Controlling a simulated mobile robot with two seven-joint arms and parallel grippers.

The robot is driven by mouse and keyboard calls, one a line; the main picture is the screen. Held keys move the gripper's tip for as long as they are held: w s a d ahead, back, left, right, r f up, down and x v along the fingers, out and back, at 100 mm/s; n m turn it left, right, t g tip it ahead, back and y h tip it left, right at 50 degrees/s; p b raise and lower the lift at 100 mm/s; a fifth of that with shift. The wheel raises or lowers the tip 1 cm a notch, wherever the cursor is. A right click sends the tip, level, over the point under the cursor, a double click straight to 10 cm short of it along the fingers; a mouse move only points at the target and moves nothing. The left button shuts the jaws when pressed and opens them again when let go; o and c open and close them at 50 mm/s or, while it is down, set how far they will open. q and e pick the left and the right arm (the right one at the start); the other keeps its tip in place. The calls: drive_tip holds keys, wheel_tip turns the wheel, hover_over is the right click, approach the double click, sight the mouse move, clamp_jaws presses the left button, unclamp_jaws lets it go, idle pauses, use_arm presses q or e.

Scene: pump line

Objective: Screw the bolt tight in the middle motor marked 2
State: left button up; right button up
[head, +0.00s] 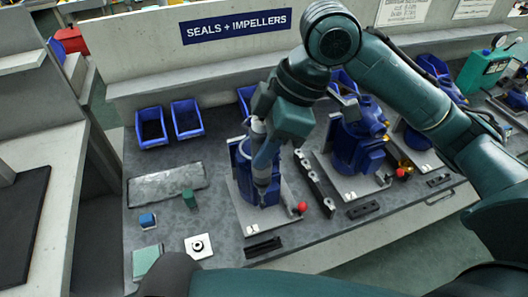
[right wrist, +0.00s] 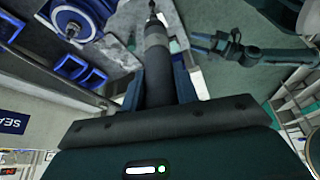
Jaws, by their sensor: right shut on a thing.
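My right gripper (head: 272,148) is shut on a cylindrical driver-like tool, which hangs in front of the left blue motor (head: 241,160). In the right wrist view the dark tool (right wrist: 157,70) runs away from the jaws to a thin tip. That tip is apart from the blue motor (right wrist: 72,22) at upper left there. The middle blue motor (head: 362,150) stands to the right on its own plate.
Blue bins (head: 151,127) stand at the back left. Red knobs (head: 301,207) stick up in front.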

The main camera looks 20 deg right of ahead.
drive_tip(key=shift+r, duration=5.15)
